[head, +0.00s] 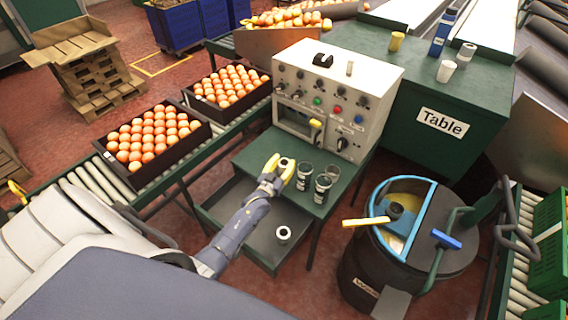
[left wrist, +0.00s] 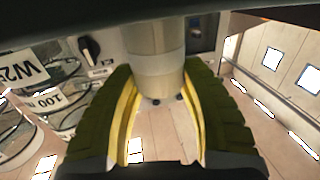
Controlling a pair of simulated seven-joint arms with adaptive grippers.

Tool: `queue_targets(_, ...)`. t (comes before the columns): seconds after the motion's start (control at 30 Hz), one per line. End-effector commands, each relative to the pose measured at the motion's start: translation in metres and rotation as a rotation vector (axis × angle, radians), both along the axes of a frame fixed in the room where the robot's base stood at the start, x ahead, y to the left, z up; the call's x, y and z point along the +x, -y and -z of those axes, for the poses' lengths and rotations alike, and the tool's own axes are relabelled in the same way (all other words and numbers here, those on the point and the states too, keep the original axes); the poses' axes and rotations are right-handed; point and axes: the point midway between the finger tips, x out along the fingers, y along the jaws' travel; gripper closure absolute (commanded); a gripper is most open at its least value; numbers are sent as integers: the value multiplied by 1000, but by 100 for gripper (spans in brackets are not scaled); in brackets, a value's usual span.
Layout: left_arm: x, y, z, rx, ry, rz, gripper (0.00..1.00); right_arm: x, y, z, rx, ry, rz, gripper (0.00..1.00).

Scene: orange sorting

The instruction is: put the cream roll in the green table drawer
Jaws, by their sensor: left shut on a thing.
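In the head view only the roll's top shows between the fingers. My right gripper is not in view.
A control box (head: 335,85) with knobs stands at the table's back. A round waste bin (head: 350,270) stands to the right. Orange crates (head: 118,168) sit on the conveyor at left. A larger green table (head: 480,95) holds several small items.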

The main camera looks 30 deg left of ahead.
Motion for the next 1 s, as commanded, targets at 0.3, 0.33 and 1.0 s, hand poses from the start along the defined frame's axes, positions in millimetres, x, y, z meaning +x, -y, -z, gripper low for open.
queue_targets(0.3, 0, 0, 3, 0, -1, 0, 51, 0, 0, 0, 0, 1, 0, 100)
queue_targets(0.33, 0, 0, 2, 0, -1, 0, 47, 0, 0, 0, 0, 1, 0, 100)
queue_targets(1.0, -27, 2, 1, 0, -2, -1, 34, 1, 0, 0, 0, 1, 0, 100)
